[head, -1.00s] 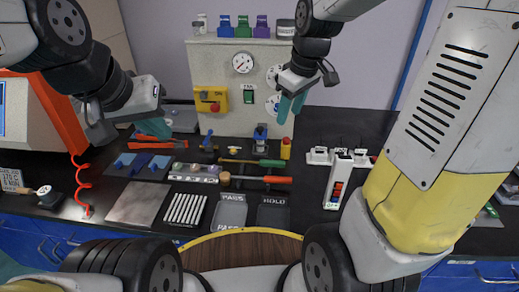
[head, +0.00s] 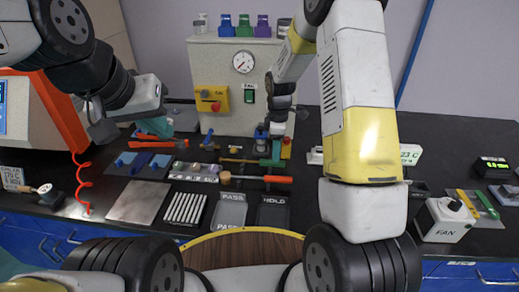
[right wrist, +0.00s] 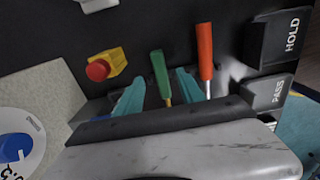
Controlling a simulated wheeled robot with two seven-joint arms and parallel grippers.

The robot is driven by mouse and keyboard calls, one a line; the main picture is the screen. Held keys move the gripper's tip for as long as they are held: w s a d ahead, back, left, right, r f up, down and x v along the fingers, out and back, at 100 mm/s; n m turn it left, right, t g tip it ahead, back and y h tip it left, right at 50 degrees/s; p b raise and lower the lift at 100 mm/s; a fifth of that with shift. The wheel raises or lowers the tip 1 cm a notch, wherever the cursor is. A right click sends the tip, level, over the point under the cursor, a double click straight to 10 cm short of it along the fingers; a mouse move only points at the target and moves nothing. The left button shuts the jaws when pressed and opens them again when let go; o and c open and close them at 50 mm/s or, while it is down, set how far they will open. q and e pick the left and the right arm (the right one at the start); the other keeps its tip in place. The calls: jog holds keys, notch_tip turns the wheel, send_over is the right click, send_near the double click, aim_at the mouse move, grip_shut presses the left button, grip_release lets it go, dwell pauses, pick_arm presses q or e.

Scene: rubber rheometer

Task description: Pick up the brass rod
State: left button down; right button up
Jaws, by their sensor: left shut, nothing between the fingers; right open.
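The brass rod (head: 238,161) with a green handle lies flat on the black bench, its handle end pointing right. In the right wrist view its green handle (right wrist: 159,70) and a short piece of brass shaft show between the teal fingers. My right gripper (head: 277,150) is open over the handle end; I cannot tell how far above the rod its fingertips are. It also shows in the right wrist view (right wrist: 160,92). My left gripper (head: 160,127) is shut and empty, raised over the left part of the bench.
An orange-handled tool (head: 264,179) lies just in front of the rod. PASS (head: 231,210) and HOLD (head: 272,215) trays lie nearer. A beige machine (head: 222,110) stands behind.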

aim_at(263, 162)
notch_tip(263, 162, down, 4)
jog(key=shift+f, duration=0.15)
grip_shut()
